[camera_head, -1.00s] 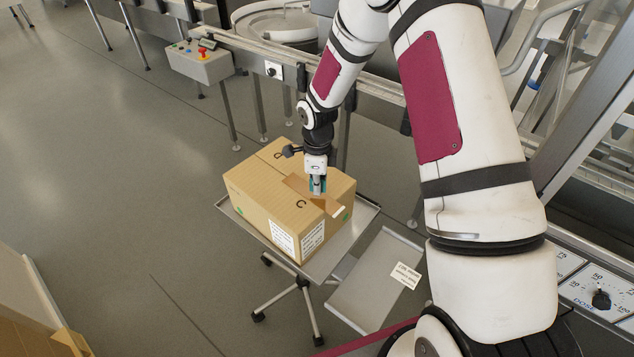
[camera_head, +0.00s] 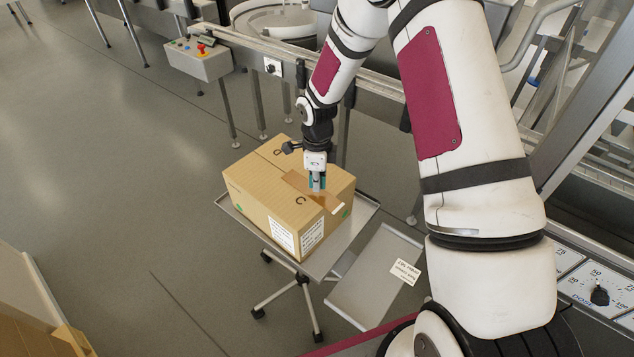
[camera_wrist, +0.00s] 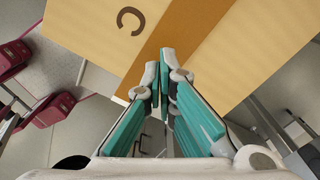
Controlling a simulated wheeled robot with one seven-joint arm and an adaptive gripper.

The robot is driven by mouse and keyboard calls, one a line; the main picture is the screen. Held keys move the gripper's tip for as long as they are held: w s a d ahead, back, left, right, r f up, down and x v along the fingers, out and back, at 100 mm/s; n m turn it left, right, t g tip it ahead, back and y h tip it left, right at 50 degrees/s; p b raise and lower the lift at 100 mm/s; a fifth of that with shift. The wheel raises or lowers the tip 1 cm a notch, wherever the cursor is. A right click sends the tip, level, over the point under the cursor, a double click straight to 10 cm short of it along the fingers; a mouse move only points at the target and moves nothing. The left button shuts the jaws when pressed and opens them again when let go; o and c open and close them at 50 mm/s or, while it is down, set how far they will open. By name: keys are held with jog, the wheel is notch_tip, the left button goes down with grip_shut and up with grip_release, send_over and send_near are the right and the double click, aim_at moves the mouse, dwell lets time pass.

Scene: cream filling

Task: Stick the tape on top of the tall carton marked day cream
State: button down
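A tall brown carton (camera_head: 262,193) stands upright on a small grey stand, with black letters on top and white labels on its near side. A darker brown strip of tape (camera_head: 327,198) lies across its top towards the right edge, where a whitish end shows. The tape also shows in the wrist view (camera_wrist: 186,25), running beneath the fingers. My gripper (camera_head: 318,186) points down at the tape. In the wrist view its teal fingers (camera_wrist: 161,72) are nearly together, with nothing clearly held between them. Whether the tips touch the tape I cannot tell.
The wheeled stand's top (camera_head: 344,236) shows around the carton. A lower grey tray (camera_head: 350,292) with a white label is at its right. A conveyor rail (camera_head: 240,50) and a control box (camera_head: 197,58) lie behind. Open floor is at the left.

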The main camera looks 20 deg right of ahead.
jog(key=shift+f+b, duration=0.3)
jog(key=shift+f, duration=0.8)
dwell(0.6)
dwell(0.5)
jog(key=shift+r+p, duration=0.75)
jog(key=shift+r, duration=2.3)
